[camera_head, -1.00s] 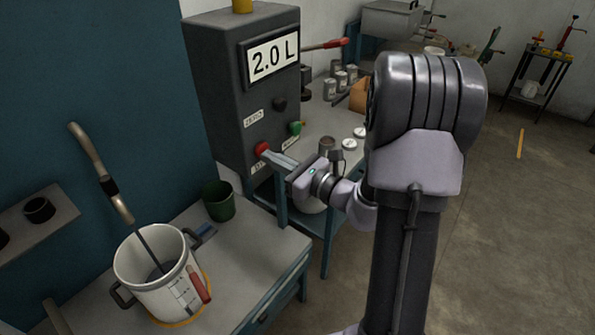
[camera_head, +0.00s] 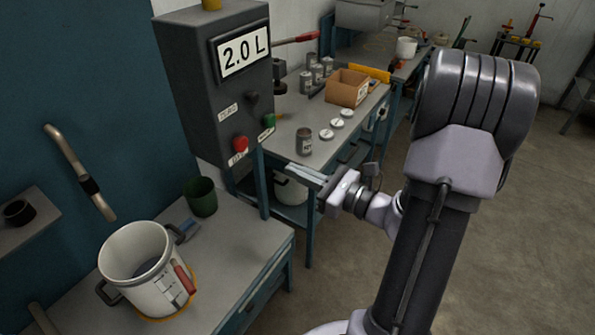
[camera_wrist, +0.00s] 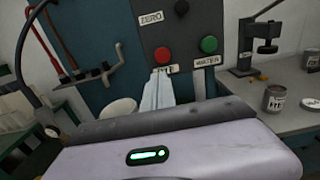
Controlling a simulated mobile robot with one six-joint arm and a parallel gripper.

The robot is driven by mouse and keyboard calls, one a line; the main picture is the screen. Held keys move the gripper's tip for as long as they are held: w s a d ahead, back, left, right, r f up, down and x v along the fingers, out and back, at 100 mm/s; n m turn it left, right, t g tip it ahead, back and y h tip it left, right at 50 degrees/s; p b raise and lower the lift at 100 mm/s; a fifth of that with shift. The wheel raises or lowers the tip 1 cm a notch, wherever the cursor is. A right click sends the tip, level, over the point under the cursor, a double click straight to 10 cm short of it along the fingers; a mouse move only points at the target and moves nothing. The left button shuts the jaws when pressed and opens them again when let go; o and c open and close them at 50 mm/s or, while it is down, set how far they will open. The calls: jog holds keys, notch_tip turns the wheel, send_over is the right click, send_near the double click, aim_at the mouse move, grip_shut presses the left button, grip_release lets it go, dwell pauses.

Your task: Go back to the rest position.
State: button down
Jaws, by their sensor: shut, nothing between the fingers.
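My gripper (camera_head: 303,176) is shut and empty in the head view. It hangs in the air in front of the grey control box (camera_head: 211,97), below and to the right of the red button (camera_head: 240,144), and apart from it. In the wrist view the shut fingers (camera_wrist: 158,92) point toward the box, with the red button (camera_wrist: 162,56) just above the fingertips and the green button (camera_wrist: 209,45) to the right. The box's display (camera_head: 244,50) reads 2.0 L.
A white pot (camera_head: 131,260) with a red-handled tool stands on the near bench, a green cup (camera_head: 201,197) behind it. The workbench (camera_head: 318,145) behind my gripper holds cans, white lids and a cardboard box (camera_head: 347,88). Open floor (camera_head: 500,235) lies to the right.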

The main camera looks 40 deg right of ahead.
jog(key=s+a+r+n+g+y, duration=0.1)
jog(key=s+a+n+g+y, duration=0.15)
jog(key=a+n+g, duration=0.65)
jog(key=s+a+r+n+g+y, duration=0.15)
jog(key=s+a+n, duration=0.3)
jog(key=a, duration=0.75)
jog(key=s+a+f+n+g+h, duration=0.2)
jog(key=s+a+n+g+h, duration=0.25)
jog(key=s+n, duration=0.4)
jog(key=d+r+n+t+h, duration=0.1)
jog(key=r+n+t+h, duration=0.1)
jog(key=d+r+n+t+h+b, duration=0.1)
jog(key=d+r+n+h, duration=0.1)
jog(key=n, duration=0.1)
jog(key=shift+w+d+t, duration=0.1)
jog(key=shift+d+t, duration=0.05)
jog(key=shift+t, duration=0.25)
